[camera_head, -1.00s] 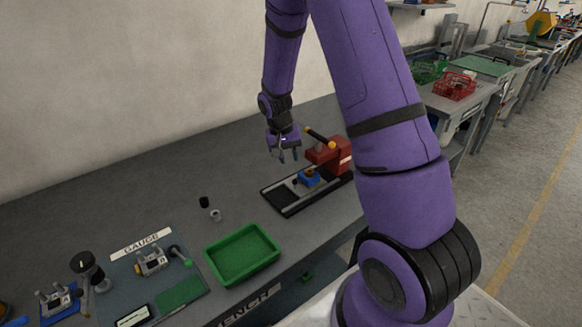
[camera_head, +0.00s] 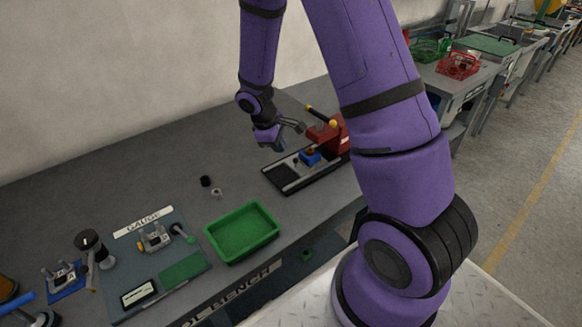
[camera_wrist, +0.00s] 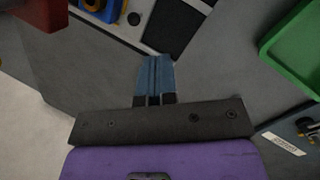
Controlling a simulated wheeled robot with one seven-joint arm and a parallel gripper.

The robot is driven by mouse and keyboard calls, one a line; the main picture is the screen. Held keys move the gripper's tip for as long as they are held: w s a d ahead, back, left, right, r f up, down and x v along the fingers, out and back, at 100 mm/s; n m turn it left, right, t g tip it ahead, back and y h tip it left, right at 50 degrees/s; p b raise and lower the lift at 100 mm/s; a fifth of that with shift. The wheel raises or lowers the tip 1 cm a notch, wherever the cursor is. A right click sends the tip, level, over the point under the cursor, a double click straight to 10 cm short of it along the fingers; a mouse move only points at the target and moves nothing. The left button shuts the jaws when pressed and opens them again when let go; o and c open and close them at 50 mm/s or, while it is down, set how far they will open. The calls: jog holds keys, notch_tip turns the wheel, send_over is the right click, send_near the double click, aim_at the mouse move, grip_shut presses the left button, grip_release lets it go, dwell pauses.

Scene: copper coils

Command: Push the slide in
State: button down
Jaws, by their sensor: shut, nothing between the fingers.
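The slide (camera_head: 296,164) is a light plate with a blue block on it, carrying a small copper-coloured part. It sits on a black-framed track (camera_head: 284,185) in front of a red press (camera_head: 328,134) with a black, yellow-tipped lever. My gripper (camera_head: 280,146) is above the bench, left of the blue block and behind the track's left part. In the wrist view my gripper (camera_wrist: 157,60) has its blue fingers together and empty.
A green tray (camera_head: 213,232) stands front left of the track. Two small cylinders (camera_head: 206,181) lie behind it. A gauge mat (camera_head: 190,283) with instruments is at the left. The bench behind the track is clear.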

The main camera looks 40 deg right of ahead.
aim_at(303, 168)
jog(key=s+a+f+n+t, duration=0.15)
jog(key=a+n, duration=0.25)
jog(key=n, duration=0.7)
jog(key=shift+g+h, duration=0.25)
jog(key=shift+h, duration=0.05)
jog(key=x, duration=0.9)
jog(key=shift+s+f, duration=0.15)
jog(key=shift+f, duration=0.15)
jog(key=d, duration=0.3)
jog(key=shift+f, duration=0.25)
jog(key=shift+d, duration=0.6)
jog(key=shift+d, duration=0.1)
jog(key=d, duration=0.4)
jog(key=shift+w, duration=0.2)
